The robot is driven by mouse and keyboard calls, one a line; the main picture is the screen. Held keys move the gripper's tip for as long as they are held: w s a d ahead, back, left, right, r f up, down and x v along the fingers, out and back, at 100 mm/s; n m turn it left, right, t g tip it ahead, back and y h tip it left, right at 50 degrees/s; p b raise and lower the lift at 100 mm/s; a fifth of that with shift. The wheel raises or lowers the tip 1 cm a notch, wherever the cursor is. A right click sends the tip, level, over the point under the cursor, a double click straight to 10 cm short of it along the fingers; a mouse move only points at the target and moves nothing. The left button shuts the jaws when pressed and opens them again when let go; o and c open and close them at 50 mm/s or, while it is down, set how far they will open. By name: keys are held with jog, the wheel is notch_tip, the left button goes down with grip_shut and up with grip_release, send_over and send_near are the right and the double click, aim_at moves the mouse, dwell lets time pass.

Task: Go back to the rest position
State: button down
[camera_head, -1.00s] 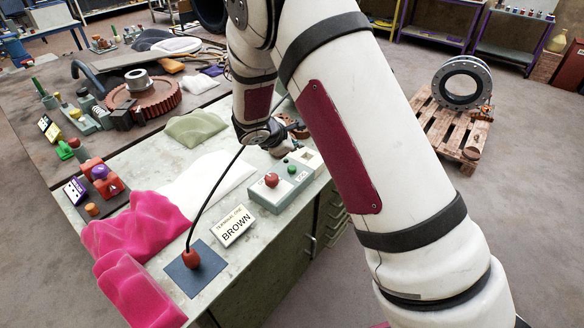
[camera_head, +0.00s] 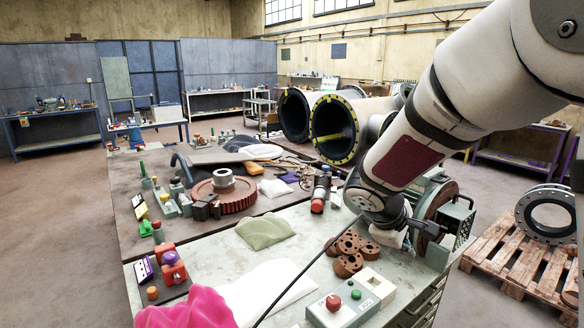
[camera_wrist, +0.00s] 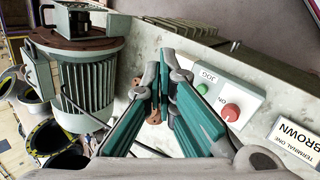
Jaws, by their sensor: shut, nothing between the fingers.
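My gripper (camera_wrist: 160,85) is shut and empty, its two teal fingers meeting in the middle of the wrist view. In the head view my arm comes in from the upper right, and its wrist end hangs above the right part of the light green bench (camera_head: 205,262). The fingers are hard to make out there. Below the wrist are a brown flanged part (camera_head: 347,262) and a control box (camera_head: 345,298) with red and green buttons. The box also shows right of my fingers in the wrist view (camera_wrist: 232,92).
A green motor (camera_wrist: 88,80) stands close by on the bench. A black cable (camera_head: 290,282) rises from the front toward my wrist. Large flanged pipes (camera_head: 335,128) lie behind. A pallet (camera_head: 505,258) with a ring flange is at right. Open floor lies at left.

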jog(key=s+a+r+m+y, duration=0.1)
jog(key=s+r+m+y, duration=0.1)
jog(key=s, duration=0.7)
jog(key=s+a+r+m+y, duration=0.2)
jog(key=s+r+m, duration=0.2)
jog(key=s, duration=0.5)
jog(key=s+a+r+m+t+y, duration=0.1)
jog(key=s+a+r+m+y, duration=0.1)
jog(key=s+r, duration=0.3)
jog(key=s+m, duration=0.1)
jog(key=s, duration=0.3)
jog(key=shift+a+m, duration=0.2)
jog(key=shift+m, duration=0.2)
jog(key=shift+w, duration=0.1)
